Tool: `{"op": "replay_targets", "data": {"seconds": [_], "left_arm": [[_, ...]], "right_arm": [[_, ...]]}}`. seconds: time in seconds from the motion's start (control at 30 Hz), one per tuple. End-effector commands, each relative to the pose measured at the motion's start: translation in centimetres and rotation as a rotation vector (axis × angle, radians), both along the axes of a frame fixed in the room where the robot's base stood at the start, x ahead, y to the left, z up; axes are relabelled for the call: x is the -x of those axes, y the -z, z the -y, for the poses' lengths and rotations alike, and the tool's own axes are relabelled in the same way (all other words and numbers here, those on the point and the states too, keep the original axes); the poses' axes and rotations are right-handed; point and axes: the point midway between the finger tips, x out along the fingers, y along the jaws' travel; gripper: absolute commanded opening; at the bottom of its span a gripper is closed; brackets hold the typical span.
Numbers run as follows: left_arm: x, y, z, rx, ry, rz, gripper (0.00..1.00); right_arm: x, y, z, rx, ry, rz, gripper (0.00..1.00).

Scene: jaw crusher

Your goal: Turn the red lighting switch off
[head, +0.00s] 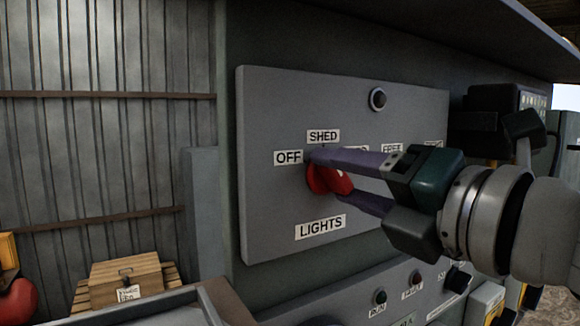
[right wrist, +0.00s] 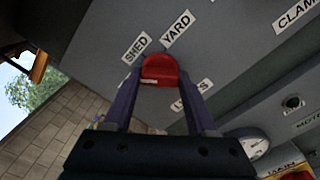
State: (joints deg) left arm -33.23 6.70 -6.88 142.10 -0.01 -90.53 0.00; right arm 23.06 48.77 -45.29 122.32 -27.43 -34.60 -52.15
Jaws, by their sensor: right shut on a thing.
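The red lighting switch (head: 330,181) is a knob on a grey panel (head: 270,110), above a LIGHTS label (head: 320,227). An OFF label (head: 288,158) is to its left and a SHED label (head: 323,136) above it; another label is partly hidden by a finger. My right gripper (head: 327,177) is shut on the knob, one finger above and one below. In the right wrist view the red knob (right wrist: 160,69) sits between the two fingertips, near the SHED and YARD labels. I cannot tell which label the knob points at. My left gripper is not in view.
A round dark fitting (head: 377,98) is higher on the panel. A lower panel with small buttons (head: 380,297) runs below. A black box (head: 492,117) is at the right. A wooden crate (head: 125,280) stands at the lower left, before a corrugated wall (head: 110,150).

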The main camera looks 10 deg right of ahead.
Motion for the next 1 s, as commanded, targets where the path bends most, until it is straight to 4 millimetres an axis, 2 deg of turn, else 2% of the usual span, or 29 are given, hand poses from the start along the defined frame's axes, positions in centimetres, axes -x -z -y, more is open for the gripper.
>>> {"op": "replay_targets", "data": {"seconds": [0.2,0.5,1.0], "left_arm": [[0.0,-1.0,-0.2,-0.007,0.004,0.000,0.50],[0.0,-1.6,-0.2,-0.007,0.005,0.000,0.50],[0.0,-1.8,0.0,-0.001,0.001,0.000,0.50]], "right_arm": [[0.0,-0.1,0.0,0.169,0.001,0.060,0.02],[0.0,-0.1,0.0,0.321,-0.001,0.116,0.02],[0.0,0.1,0.1,0.383,0.000,0.139,0.02]]}}
